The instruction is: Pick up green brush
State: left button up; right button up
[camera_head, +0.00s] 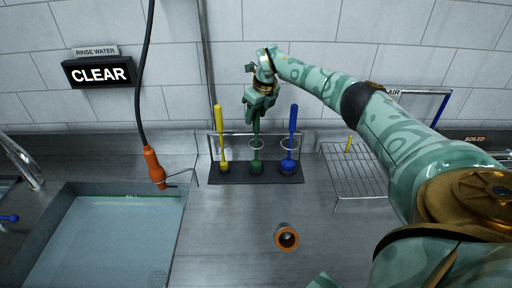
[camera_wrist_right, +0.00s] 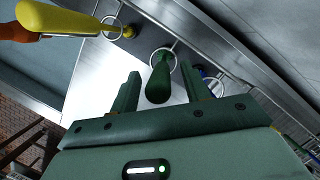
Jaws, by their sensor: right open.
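The green brush (camera_head: 256,137) stands upright in the middle ring of a brush rack (camera_head: 238,178), its dark green head at the rack's base. My right gripper (camera_head: 258,112) is over the top of its handle and hides that end. In the right wrist view, the green brush (camera_wrist_right: 158,75) shows between the two spread fingers of my right gripper (camera_wrist_right: 162,88). The jaws are open; whether either finger touches the handle I cannot tell. My left gripper is not in view.
A yellow brush (camera_head: 220,130) and a blue brush (camera_head: 292,128) stand close on either side. An orange nozzle (camera_head: 154,167) hangs by the sink (camera_head: 100,235). A wire rack (camera_head: 357,175) is at right; an orange-rimmed cup (camera_head: 287,237) stands in front on the counter.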

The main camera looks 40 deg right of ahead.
jog(key=shift+w+f, duration=0.1)
jog(key=shift+f, duration=0.3)
jog(key=shift+r, duration=0.1)
grip_shut()
